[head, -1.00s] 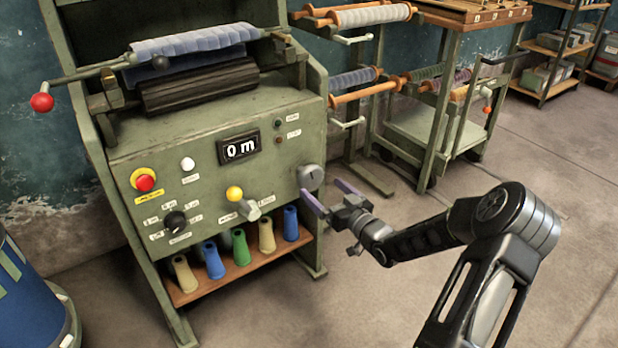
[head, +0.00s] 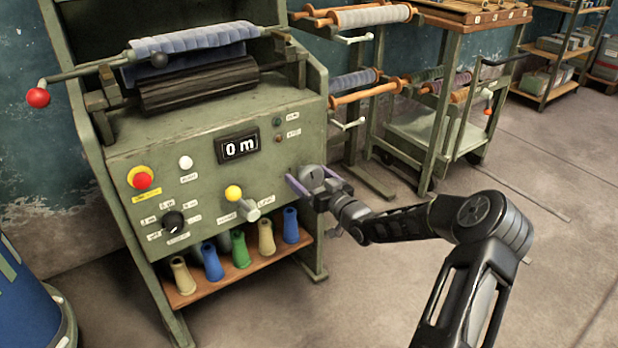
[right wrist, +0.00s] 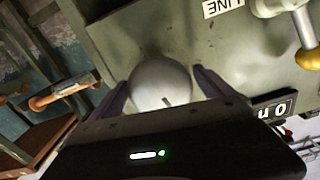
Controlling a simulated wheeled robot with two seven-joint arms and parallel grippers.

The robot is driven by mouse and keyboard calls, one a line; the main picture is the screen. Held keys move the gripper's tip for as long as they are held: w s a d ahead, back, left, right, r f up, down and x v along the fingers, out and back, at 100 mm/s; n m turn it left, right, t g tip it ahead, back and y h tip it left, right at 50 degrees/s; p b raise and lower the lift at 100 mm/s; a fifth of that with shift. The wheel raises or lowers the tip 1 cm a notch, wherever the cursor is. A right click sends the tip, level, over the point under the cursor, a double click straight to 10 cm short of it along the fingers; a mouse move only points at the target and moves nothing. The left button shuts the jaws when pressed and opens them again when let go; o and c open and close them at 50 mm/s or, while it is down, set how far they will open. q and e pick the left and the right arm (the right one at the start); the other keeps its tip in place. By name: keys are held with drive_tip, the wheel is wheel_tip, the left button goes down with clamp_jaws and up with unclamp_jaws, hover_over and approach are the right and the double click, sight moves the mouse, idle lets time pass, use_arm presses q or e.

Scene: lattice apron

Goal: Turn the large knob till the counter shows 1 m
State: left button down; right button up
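The large grey round knob (head: 312,173) is on the right side of the green machine's front panel. My left gripper is not in view.
A yellow-tipped lever (head: 240,204) sticks out left of the knob. A red button (head: 142,179) and a black dial (head: 173,222) are farther left. Coloured cones stand on the shelf (head: 238,268) below. A trolley (head: 420,130) is at the right; open floor lies in front.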

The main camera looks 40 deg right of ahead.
drive_tip(key=c, duration=1.2)
drive_tip(key=shift+c, duration=0.2)
drive_tip(key=shift+m, duration=0.3)
drive_tip(key=shift+r+m+p, duration=0.15)
drive_tip(key=shift+m+p, duration=0.55)
drive_tip(key=shift+m, duration=0.1)
drive_tip(key=m+p, duration=0.2)
drive_tip(key=m, duration=0.2)
drive_tip(key=m+p, duration=0.1)
drive_tip(key=m, duration=0.3)
drive_tip(key=shift+m, duration=0.3)
drive_tip(key=shift+m+p, duration=0.65)
drive_tip(key=shift+m, duration=1.35)
